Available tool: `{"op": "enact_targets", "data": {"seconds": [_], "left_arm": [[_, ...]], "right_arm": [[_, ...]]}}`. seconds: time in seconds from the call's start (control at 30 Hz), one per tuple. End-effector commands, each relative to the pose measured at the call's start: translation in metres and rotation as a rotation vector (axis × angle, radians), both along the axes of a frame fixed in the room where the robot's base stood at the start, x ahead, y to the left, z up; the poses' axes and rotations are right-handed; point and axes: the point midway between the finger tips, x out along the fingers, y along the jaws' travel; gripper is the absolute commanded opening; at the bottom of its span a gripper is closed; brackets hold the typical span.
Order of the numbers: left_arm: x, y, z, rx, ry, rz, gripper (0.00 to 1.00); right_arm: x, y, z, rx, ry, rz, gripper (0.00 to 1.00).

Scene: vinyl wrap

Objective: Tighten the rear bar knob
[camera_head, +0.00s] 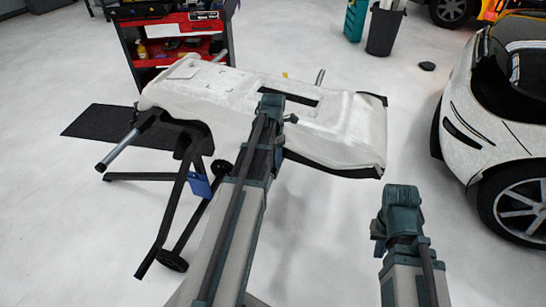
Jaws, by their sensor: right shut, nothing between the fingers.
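A white bumper (335,125) lies across a dark folding stand (178,205). A grey-tipped bar (118,151) of the stand sticks out at the lower left, and another bar end (320,76) shows behind the bumper. I cannot make out the rear bar knob. My left arm crosses the lower middle and reaches over the bumper; its fingers are hidden. My right gripper (379,246) shows only in small part beside my right arm, to the right of the bumper and apart from it. It is shut and empty.
A red tool cart (182,29) stands behind the bumper. A dark mat (95,121) lies at the left. A white car (490,120) stands at the right. A grey bin (384,32) stands at the back. The floor between bumper and car is clear.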

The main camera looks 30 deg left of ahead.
Motion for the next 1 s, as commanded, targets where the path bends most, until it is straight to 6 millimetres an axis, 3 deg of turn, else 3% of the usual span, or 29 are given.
{"op": "enact_targets", "data": {"seconds": [1.0], "left_arm": [[0.0001, -0.0001, 0.0000, 0.003, 0.001, -0.967, 0.04]], "right_arm": [[0.0000, 0.0000, 0.0000, 0.000, 0.000, 0.000, 0.00]]}}
